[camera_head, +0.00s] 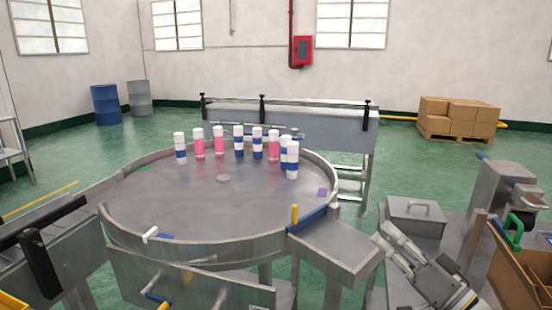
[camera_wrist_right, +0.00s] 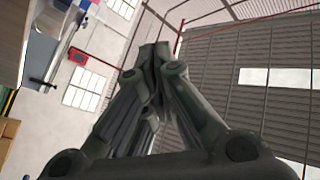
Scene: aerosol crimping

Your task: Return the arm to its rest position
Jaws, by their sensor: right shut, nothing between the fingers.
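My right gripper (camera_head: 384,236) is at the lower right of the head view, to the right of the round table's outlet chute. Its fingers are together and hold nothing. In the right wrist view the closed fingers (camera_wrist_right: 154,52) point up toward the wall and roof, with nothing between them. My left gripper is not in view.
A round steel table (camera_head: 190,250) carries several white-capped cans with pink or blue bands (camera_head: 258,143) at its far side. A metal chute (camera_head: 335,245) juts from its front right. A lidded steel box (camera_head: 416,215), a machine (camera_head: 500,190) and a brown crate (camera_head: 515,275) stand at right.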

